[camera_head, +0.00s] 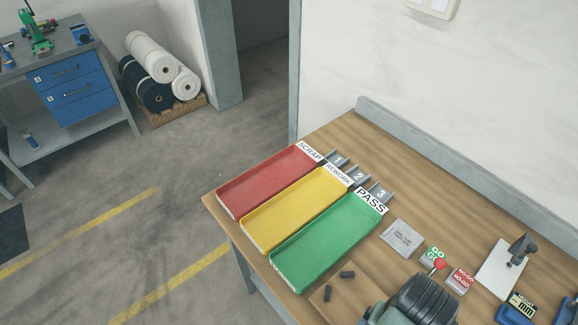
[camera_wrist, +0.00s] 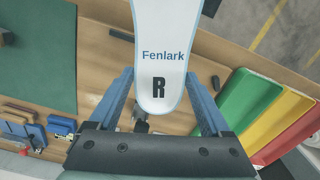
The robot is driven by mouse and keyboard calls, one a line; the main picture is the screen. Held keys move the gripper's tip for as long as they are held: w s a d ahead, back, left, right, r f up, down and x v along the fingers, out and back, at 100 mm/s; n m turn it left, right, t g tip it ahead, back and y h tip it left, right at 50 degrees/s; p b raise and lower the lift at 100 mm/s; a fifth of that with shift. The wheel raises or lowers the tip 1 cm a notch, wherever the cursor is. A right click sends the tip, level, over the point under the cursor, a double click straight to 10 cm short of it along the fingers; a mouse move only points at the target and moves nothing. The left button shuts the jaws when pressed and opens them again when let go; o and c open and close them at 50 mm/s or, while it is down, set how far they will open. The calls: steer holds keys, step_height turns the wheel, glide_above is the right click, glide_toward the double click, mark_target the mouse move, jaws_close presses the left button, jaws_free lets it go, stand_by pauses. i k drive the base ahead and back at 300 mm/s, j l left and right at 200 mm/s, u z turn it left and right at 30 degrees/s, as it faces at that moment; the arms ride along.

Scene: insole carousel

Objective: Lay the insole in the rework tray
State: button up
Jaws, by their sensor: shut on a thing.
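The insole (camera_wrist: 160,35) is white with a blue-grey edge and is marked "Fenlark" and "R". In the wrist view my gripper (camera_wrist: 159,76) has its blue fingers on either side of the insole's rounded end and is shut on it. The insole's far end runs out of the top of the picture. The rework tray (camera_head: 298,212) is yellow, labelled REWORK and empty in the head view. It also shows at the right of the wrist view (camera_wrist: 276,122), to the right of the gripper. The insole does not show in the head view.
The red scrap tray (camera_head: 265,184) and green pass tray (camera_head: 325,243) flank the rework tray, both empty. Numbered metal brackets (camera_head: 357,177) stand behind the trays. A grey plate (camera_head: 402,238), GO and NO-GO blocks (camera_head: 460,280) and a dark device (camera_head: 425,297) lie to the right.

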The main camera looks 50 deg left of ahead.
mark_target(296, 211)
steer(key=u, duration=0.95)
steer(key=i+l+u, duration=0.4)
